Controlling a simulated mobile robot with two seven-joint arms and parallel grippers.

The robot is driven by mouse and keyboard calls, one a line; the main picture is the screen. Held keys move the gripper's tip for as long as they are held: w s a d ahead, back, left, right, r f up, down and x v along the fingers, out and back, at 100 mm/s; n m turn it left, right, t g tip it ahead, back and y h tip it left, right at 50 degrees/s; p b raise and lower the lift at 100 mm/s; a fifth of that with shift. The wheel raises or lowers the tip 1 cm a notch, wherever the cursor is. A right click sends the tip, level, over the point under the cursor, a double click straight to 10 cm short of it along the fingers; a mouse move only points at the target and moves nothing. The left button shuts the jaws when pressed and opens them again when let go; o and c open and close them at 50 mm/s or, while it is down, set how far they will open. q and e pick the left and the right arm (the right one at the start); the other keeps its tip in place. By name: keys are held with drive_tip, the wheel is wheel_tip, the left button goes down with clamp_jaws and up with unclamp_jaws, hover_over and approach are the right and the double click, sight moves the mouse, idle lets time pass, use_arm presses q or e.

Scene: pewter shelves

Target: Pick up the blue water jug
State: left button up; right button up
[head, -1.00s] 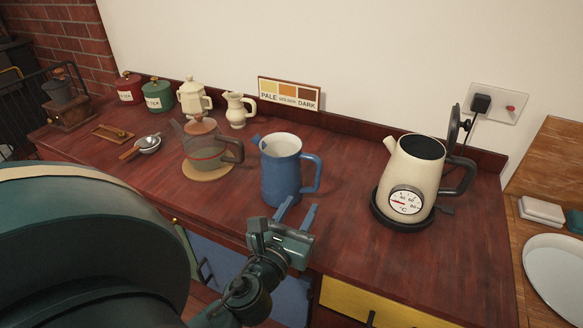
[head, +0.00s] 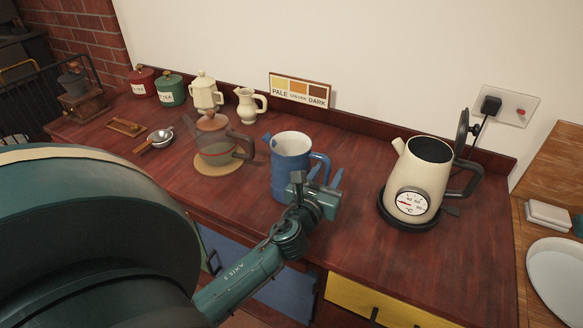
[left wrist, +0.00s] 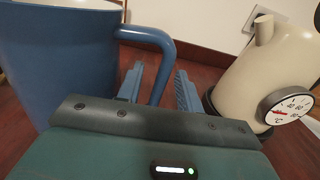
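The blue water jug (head: 287,172) stands upright on the dark red wooden counter, with its spout to the left and its handle to the right. My left gripper (head: 325,176) is at the jug's right side, in front of the handle. In the left wrist view the jug's body (left wrist: 50,65) fills the left side. Its blue handle (left wrist: 166,55) curves down between the two spread blue fingers of the left gripper (left wrist: 158,88). The fingers are apart, with gaps beside the handle. The handle's lower end is hidden behind the gripper body. My right gripper is not in view.
A cream kettle with a dial (head: 420,178) stands on its base to the right of the jug. A glass teapot (head: 215,148) on a round mat is to its left. A cream pitcher (head: 247,104) and a colour sign (head: 300,90) are behind. The counter's front right is clear.

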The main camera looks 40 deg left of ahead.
use_arm(q)
clamp_jaws()
idle(1.3)
drive_tip(key=shift+r, duration=0.15)
